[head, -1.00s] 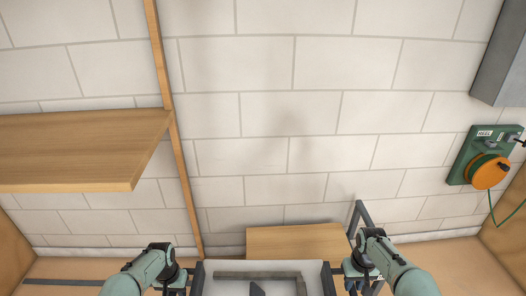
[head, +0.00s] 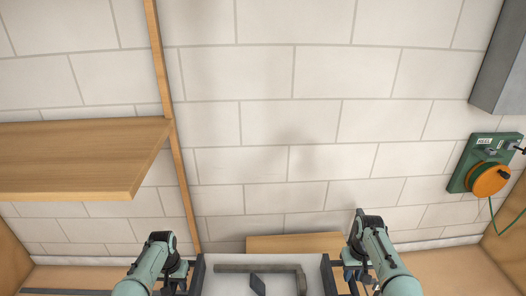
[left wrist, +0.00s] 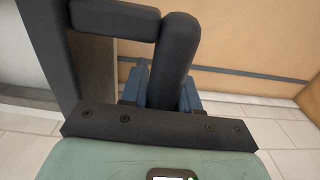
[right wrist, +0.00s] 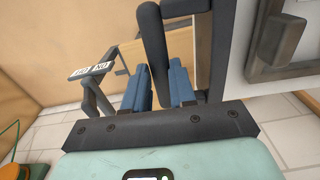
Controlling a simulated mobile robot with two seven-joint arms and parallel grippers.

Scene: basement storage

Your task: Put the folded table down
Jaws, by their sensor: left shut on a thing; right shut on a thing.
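The folded table (head: 230,285) is at the bottom middle of the head view, its pale underside with dark grey frame parts facing me. Its lower part is cut off by the picture edge. My left gripper (head: 172,282) is at its left side, shut on a dark frame tube. That tube (left wrist: 180,50) stands between the blue fingers in the left wrist view. My right gripper (head: 361,276) is at its right side, shut on a matching dark tube (right wrist: 153,45). Whether the table's lower edge touches the floor is hidden.
A wooden panel (head: 290,243) stands behind the table near the block wall. A labelled dark frame (right wrist: 95,72) is beside my right gripper. A wooden shelf (head: 80,150) juts out on the left. An orange cable reel (head: 489,179) hangs on the right.

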